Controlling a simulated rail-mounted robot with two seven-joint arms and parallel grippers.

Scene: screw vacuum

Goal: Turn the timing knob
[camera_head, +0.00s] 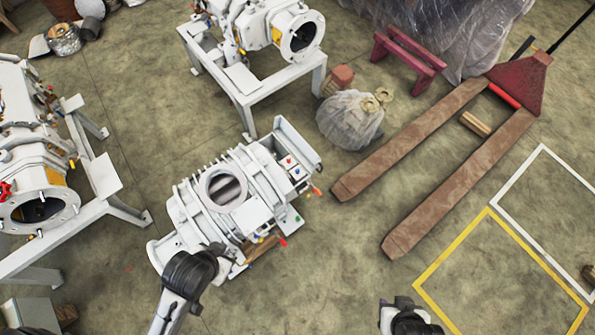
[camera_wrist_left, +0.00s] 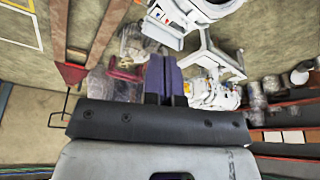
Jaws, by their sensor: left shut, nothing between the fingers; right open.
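The screw vacuum pump (camera_head: 238,195) stands in the middle of the head view, with a round open port on top. A small control box (camera_head: 291,167) at its upper right end carries small coloured knobs; which one is the timing knob cannot be told. The box also shows at the top of the left wrist view (camera_wrist_left: 166,14). My left arm reaches over the pump's lower edge in the head view. My left gripper (camera_wrist_left: 165,76) is shut and empty in the left wrist view, apart from the box. My right gripper (camera_head: 408,318) is open at the bottom edge, away from the pump.
Another pump on a white frame (camera_head: 40,175) stands at the left, and another (camera_head: 262,45) at the top. A plastic-wrapped bundle (camera_head: 350,120) and a pallet jack (camera_head: 450,150) are to the right. Open floor lies between the pump and the yellow floor marking (camera_head: 462,238).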

